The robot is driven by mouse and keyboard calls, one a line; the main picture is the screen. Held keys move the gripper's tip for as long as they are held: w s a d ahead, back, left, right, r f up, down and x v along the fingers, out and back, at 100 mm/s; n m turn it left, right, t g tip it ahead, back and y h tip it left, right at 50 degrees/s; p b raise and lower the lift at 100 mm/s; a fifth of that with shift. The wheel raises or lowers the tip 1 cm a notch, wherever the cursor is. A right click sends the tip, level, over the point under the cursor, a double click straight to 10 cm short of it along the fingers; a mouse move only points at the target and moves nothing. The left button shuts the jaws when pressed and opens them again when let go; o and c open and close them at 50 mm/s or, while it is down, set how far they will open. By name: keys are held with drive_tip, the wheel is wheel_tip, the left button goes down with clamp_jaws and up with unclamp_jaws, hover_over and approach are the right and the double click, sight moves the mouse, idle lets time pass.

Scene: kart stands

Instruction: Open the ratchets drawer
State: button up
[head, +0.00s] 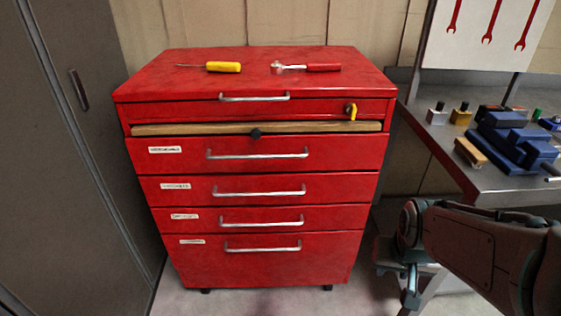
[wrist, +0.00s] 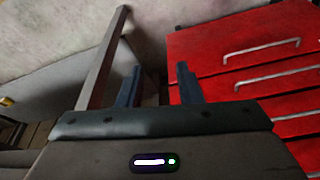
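A red tool chest (head: 365,150) stands against the wall in the head view, with several labelled drawers stacked below a wooden slide-out board (head: 200,129). Each labelled drawer has a silver bar handle, such as the top one (head: 257,155), the second (head: 258,192), the third (head: 260,223) and the bottom one (head: 262,249). All these drawers look shut. The labels are too small to read, so I cannot tell which is the ratchets drawer. My gripper (wrist: 159,72) is open and empty, its two fingers apart. It is low, right of the chest and apart from it.
A screwdriver (head: 222,67) and a ratchet (head: 305,67) lie on the chest top. A workbench (head: 490,184) with blue vise parts is at right, a grey cabinet (head: 75,190) at left. Floor before the chest looks clear.

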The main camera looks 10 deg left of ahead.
sight(261, 198)
drive_tip(key=w+a+f+t+y, duration=0.55)
drive_tip(key=w+a+f, duration=0.35)
drive_tip(key=w+a, duration=0.5)
drive_tip(key=s+a+m+t+y+b, duration=0.2)
drive_tip(key=a+m+t+y+b, duration=0.4)
drive_tip(key=a+m, duration=0.3)
drive_tip(key=a+t+b, duration=0.1)
drive_tip(key=a, duration=0.2)
drive_tip(key=shift+a+r+t, duration=0.2)
drive_tip(key=shift+r+t, duration=0.15)
drive_tip(key=shift+r, duration=0.05)
drive_tip(key=shift+y+b, duration=0.25)
drive_tip(key=shift+b, duration=0.3)
drive_tip(key=x, duration=1.1)
drive_tip(key=shift+s+a+r, duration=0.1)
drive_tip(key=shift+r, duration=0.1)
